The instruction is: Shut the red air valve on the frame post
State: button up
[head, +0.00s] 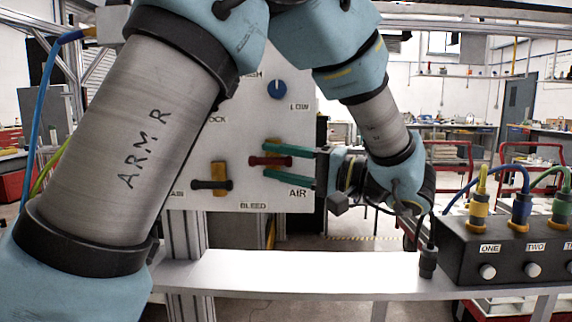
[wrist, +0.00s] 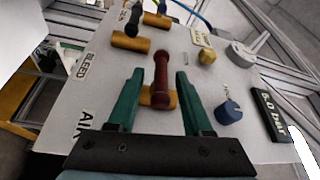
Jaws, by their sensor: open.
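The red air valve handle (head: 268,161) lies level on the white panel (head: 245,125), above and left of the AIR label (head: 298,193). In the wrist view the red handle (wrist: 161,76) crosses its brass body (wrist: 150,97), which is partly hidden behind it. My gripper (head: 268,162) has green fingers reaching in from the right, one above and one below the handle in the head view. In the wrist view my gripper (wrist: 160,80) is open, with the handle between the fingers and a visible gap on each side.
A black-handled valve (head: 211,184) on a brass body sits left of the red one. A blue knob (head: 277,90) is above. A box with coloured plugs (head: 500,255) stands on the white shelf (head: 290,275) at right. The shelf's middle is clear.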

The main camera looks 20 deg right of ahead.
jog(key=v, duration=1)
jog(key=shift+s+d, duration=0.25)
jog(key=shift+f, duration=0.1)
jog(key=shift+s, duration=0.1)
